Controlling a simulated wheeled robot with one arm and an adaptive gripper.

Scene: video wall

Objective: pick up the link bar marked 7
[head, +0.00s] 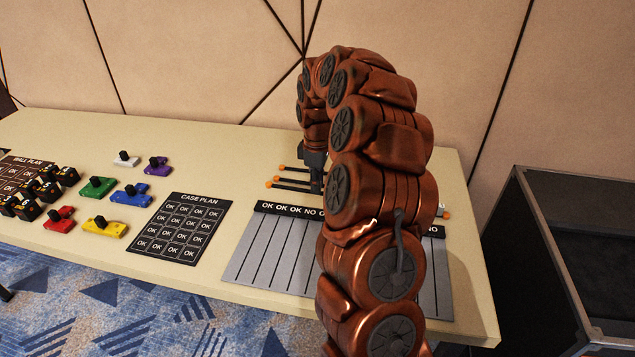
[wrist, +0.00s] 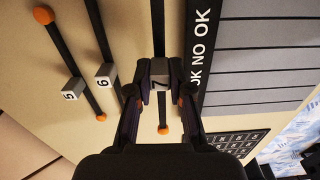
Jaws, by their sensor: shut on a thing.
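The link bar marked 7 (wrist: 160,82) is a dark bar with an orange end and a grey block bearing the number, seen in the wrist view. My gripper (wrist: 160,72) is shut on that block, one finger on each side. In the head view my gripper (head: 317,180) is at the table's back, mostly hidden by my arm. The link bars marked 5 (wrist: 70,93) and 6 (wrist: 106,78) lie to the left in the wrist view, apart from the fingers. I cannot tell whether bar 7 is clear of the table.
A grey slotted board (head: 262,255) with an OK/NO strip lies in front of the bars. A case plan card (head: 180,228), coloured knobbed blocks (head: 130,194) and black cubes (head: 48,190) are to the left. A dark open case (head: 555,265) stands right of the table (head: 200,150).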

